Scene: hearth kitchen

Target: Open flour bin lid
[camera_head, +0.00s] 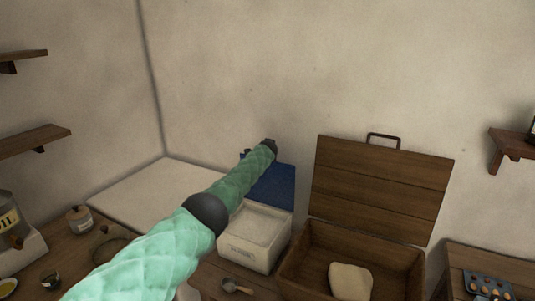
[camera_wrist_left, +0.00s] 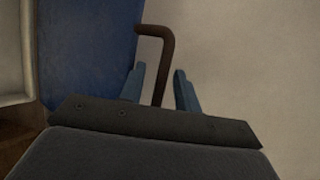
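The flour bin (camera_head: 250,240) is a cream box with a label on its front, standing on the counter with pale flour showing inside. Its blue lid (camera_head: 276,190) stands raised at the back of the bin. The lid also fills the upper left of the left wrist view (camera_wrist_left: 85,50). A brown bar handle (camera_wrist_left: 170,45) sticks out from the lid. My left gripper (camera_head: 268,146) is at the lid's top edge, partly hidden by my arm. In the left wrist view its blue fingers (camera_wrist_left: 160,76) stand apart, with the handle between them and gaps visible. My right gripper is not in view.
A wooden box (camera_head: 300,268) with its lid (camera_head: 380,190) open holds a lump of dough (camera_head: 350,281), right of the bin. A scoop (camera_head: 236,286) lies in front of the bin. A jar (camera_head: 79,220) and shelves (camera_head: 35,139) are at left. An egg tray (camera_head: 488,285) is at right.

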